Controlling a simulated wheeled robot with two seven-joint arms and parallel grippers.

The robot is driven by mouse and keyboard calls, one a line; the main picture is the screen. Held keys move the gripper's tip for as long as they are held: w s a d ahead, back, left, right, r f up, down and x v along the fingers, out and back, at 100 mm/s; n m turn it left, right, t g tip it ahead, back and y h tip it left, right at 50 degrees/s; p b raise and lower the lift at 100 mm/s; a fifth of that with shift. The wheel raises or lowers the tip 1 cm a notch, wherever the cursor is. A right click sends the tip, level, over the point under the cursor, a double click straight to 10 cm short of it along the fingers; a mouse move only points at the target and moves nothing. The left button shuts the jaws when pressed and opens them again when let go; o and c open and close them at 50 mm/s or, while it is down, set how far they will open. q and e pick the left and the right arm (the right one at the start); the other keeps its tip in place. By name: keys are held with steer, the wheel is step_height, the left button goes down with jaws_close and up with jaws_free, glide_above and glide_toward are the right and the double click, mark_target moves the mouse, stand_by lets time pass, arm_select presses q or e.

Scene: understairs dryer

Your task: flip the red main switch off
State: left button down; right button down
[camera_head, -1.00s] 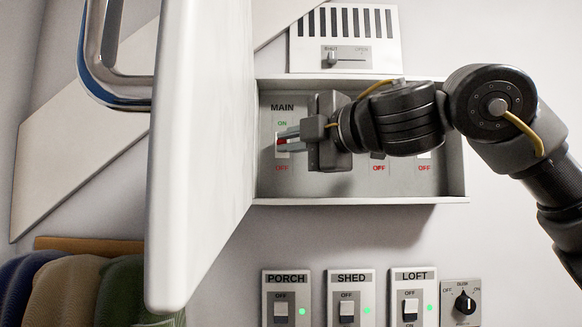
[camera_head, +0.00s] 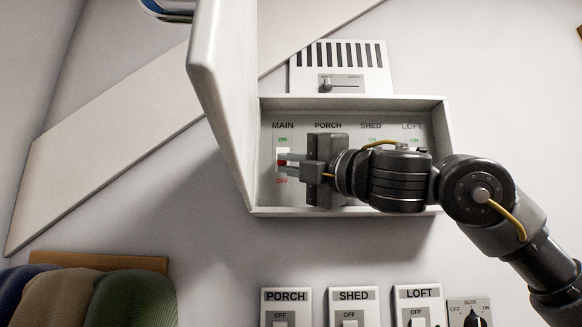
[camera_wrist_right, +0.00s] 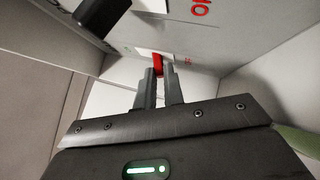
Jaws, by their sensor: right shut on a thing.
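The red main switch (camera_head: 282,162) sits under the MAIN label at the left of the open wall box, on a white plate between a green ON and a red OFF. My right gripper (camera_head: 283,165) reaches in from the right, with its fingers at the switch. In the right wrist view the red switch (camera_wrist_right: 158,64) shows at the tips of the right gripper (camera_wrist_right: 160,76), which is shut on it. The fingers hide part of the switch, so its exact position is hard to tell. My left gripper is not in view.
The white box door (camera_head: 222,100) stands open at the left. My right arm covers much of the PORCH, SHED and LOFT switches in the box. A vent panel (camera_head: 341,67) is above, and several wall switches (camera_head: 352,308) are below. Jackets (camera_head: 130,298) hang at lower left.

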steer(key=shift+a+f, duration=0.1)
steer(key=shift+f, duration=0.05)
steer(key=c, duration=1.8)
jaws_free()
steer(key=b+v, duration=0.5)
steer(key=v, duration=0.6)
